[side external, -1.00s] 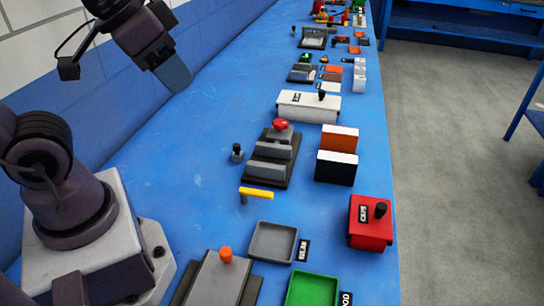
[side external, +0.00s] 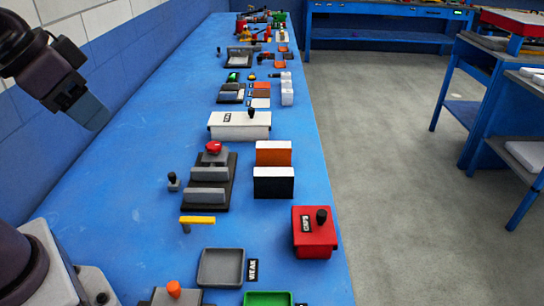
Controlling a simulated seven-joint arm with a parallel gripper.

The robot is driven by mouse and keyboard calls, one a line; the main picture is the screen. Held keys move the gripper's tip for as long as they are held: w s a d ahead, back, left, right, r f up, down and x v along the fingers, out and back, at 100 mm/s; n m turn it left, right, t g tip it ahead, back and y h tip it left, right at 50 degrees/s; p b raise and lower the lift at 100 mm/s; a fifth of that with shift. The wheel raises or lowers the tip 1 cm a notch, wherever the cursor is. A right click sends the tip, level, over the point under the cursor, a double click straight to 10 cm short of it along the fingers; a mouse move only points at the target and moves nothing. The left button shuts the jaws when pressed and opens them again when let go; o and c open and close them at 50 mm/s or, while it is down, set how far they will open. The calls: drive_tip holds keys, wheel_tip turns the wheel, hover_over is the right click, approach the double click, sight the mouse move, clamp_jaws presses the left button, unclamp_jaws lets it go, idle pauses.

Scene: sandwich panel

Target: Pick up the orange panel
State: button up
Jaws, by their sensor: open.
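The orange panel (side external: 273,154) stands upright on the blue bench, right of the middle, with a pale top edge. A black panel (side external: 273,183) with a white top edge stands just in front of it and hides its lower part. My gripper (side external: 95,113) is at the upper left, raised above the bench and well apart from the panels. It is empty.
A dark fixture (side external: 208,181) with grey blocks and a red knob stands left of the panels. A white box (side external: 240,125) is behind them, a red box (side external: 314,232) in front. A grey tray (side external: 221,267) and green tray (side external: 267,299) are nearest. The bench's left side is clear.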

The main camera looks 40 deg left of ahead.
drive_tip(key=o, duration=0.5)
